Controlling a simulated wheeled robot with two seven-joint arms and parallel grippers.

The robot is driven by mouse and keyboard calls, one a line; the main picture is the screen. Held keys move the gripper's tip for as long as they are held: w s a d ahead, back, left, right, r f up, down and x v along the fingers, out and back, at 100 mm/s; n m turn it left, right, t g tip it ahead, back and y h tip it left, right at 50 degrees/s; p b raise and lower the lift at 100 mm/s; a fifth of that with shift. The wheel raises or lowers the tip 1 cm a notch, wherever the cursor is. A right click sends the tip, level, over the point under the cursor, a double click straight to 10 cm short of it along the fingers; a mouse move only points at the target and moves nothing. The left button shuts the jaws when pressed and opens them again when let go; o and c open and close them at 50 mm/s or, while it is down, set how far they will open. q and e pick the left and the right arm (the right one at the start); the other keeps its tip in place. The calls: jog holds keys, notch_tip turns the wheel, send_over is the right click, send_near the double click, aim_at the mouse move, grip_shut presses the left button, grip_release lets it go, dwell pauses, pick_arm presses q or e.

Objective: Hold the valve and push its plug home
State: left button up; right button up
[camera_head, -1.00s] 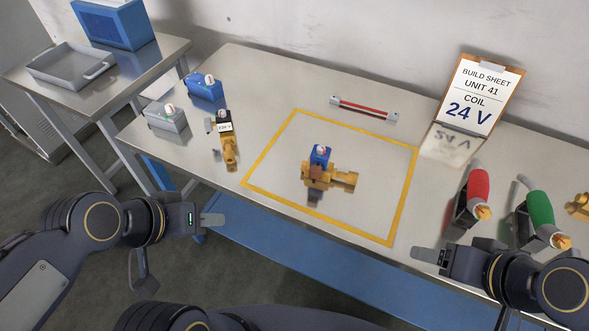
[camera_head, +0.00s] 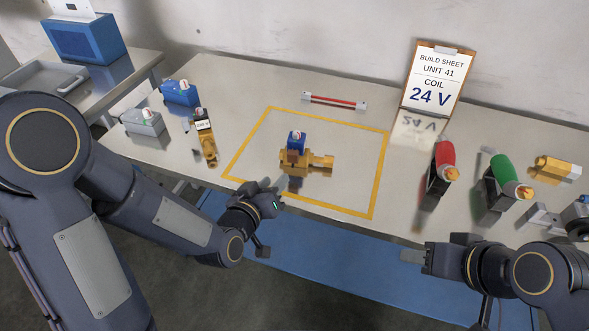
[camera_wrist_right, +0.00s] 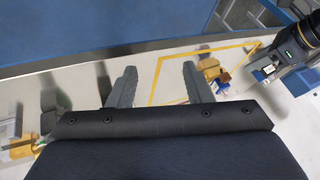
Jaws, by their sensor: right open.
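The brass valve (camera_head: 318,162) lies inside the yellow outlined square on the bench, with a blue plug (camera_head: 297,140) at its top. I cannot tell how deep the plug sits. The valve also shows in the right wrist view (camera_wrist_right: 208,67), beyond my fingers. My left gripper (camera_head: 272,194) is at the front edge of the bench, just short of the valve and apart from it; its finger gap is not clear. My right gripper (camera_head: 412,256) is open and empty in front of the bench edge, right of the square; its spread fingers show in the wrist view (camera_wrist_right: 158,85).
A blue block (camera_head: 180,93), a grey block (camera_head: 143,123) and a brass part with a labelled coil (camera_head: 206,145) stand at the left. A red-handled tool (camera_head: 445,160) and a green-handled tool (camera_head: 506,173) stand right. The build sheet (camera_head: 434,80) reads 24 V.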

jog(key=w+d+n+t+h, duration=0.15)
jog(key=w+d, duration=0.25)
jog(key=w, duration=0.6)
jog(key=n+t+y, duration=0.3)
jog(key=n+y, duration=0.9)
jog(key=y, duration=0.2)
send_near(300, 134)
jog(key=x, duration=0.2)
jog(key=shift+m+g+h, duration=0.25)
jog(key=x, duration=0.7)
jog(key=shift+w+a+r, duration=0.15)
jog(key=shift+w+r, duration=0.05)
jog(key=shift+c, duration=0.5)
grip_shut()
